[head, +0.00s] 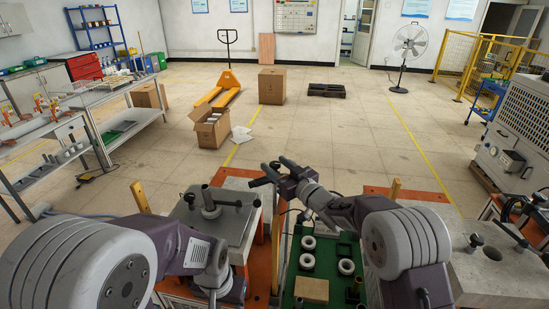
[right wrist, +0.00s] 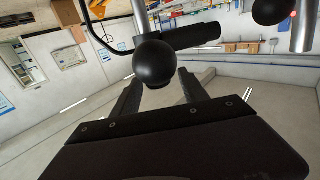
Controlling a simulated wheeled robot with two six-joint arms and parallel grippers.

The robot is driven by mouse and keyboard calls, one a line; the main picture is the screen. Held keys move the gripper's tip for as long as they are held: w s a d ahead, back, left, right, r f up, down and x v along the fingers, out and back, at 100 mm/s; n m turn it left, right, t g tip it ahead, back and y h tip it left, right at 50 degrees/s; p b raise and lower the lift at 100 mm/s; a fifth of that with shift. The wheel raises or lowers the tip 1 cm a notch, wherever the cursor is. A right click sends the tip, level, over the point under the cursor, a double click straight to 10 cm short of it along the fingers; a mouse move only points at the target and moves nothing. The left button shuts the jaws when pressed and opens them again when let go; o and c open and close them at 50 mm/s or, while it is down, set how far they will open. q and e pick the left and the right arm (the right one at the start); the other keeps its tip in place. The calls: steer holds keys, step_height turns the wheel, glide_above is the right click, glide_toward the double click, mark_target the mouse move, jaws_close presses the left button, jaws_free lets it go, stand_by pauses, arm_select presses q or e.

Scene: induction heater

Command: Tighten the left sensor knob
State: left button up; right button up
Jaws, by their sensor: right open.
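A grey fixture plate (head: 226,238) on the left bench carries a small black knob (head: 190,199) and a black T-shaped handle (head: 231,204). My right gripper (head: 272,170) is open above the right back corner of this fixture, apart from the T-handle. In the right wrist view, a black ball knob (right wrist: 155,63) shows just beyond my open fingers, between them in the picture; I cannot tell how deep it sits. A black bar (right wrist: 185,38) runs to the right behind it. My left arm reaches in from the left, but its gripper fingers do not show.
A second grey fixture (head: 482,268) with a black knob (head: 476,240) stands at the right. A green tray (head: 325,246) with white rings and a wooden block lies between the fixtures. A second black ball (right wrist: 270,10) shows at the wrist view's top right.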

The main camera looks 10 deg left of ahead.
steer(key=shift+w+a, duration=0.25)
steer(key=shift+a, duration=0.2)
steer(key=shift+w, duration=0.15)
steer(key=shift+w+d+f, duration=0.1)
steer(key=shift+w+d, duration=0.05)
steer(key=shift+d, duration=0.05)
steer(key=shift+a, duration=0.15)
jaws_close()
steer(key=m+t+h+b, duration=0.1)
steer(key=b, duration=0.3)
steer(key=m+t+h+b, duration=0.1)
steer(key=h+b, duration=0.1)
steer(key=b, duration=0.2)
steer(key=shift+a+f+t, duration=0.1)
steer(key=shift+f+t, duration=0.2)
steer(key=shift+r+m+t+h+b, duration=0.4)
steer(key=shift+r+m+h+b, duration=0.05)
steer(key=shift+m+h, duration=0.75)
steer(key=shift+h, duration=0.2)
steer(key=shift+r, duration=0.1)
jaws_free()
